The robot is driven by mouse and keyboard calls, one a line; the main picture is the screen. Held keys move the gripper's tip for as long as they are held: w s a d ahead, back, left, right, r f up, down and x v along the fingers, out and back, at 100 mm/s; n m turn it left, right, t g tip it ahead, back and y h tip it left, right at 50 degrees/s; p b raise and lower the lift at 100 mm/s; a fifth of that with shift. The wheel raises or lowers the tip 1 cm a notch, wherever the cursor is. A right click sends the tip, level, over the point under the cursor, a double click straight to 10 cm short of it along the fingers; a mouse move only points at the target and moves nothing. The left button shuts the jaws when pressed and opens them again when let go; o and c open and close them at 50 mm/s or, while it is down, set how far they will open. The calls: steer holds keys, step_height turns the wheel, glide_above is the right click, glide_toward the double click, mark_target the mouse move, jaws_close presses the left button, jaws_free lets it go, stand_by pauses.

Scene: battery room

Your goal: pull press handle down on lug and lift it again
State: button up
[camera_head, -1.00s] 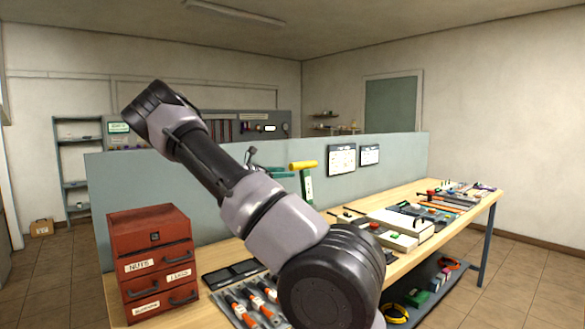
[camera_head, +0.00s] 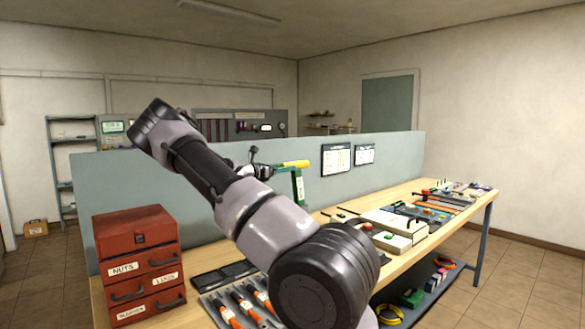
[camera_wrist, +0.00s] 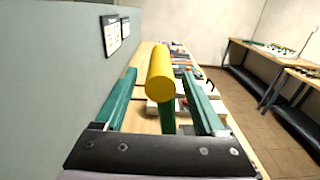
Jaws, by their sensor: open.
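The press handle has a yellow grip (camera_head: 295,164) above a green upright part of the press (camera_head: 299,188) on the workbench. In the wrist view the yellow grip (camera_wrist: 160,78) points toward me as a thick cylinder, with green metal (camera_wrist: 167,116) below it. My gripper (camera_wrist: 160,73) is open, its two green fingers one on each side of the grip, with gaps visible. In the head view my gripper (camera_head: 272,166) is at the left end of the grip, small and partly overlapped. The lug and the press base are hidden behind my arm or too small to tell.
A red drawer cabinet (camera_head: 138,250) stands at the bench's left end, beside a tray of orange-handled tools (camera_head: 228,308). A grey-green partition (camera_head: 400,155) runs behind the press. White boxes (camera_head: 395,232) and tools lie to the right on the bench (camera_head: 440,203).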

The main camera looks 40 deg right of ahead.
steer(key=shift+w+d, duration=0.15)
steer(key=shift+d, duration=2)
jaws_close()
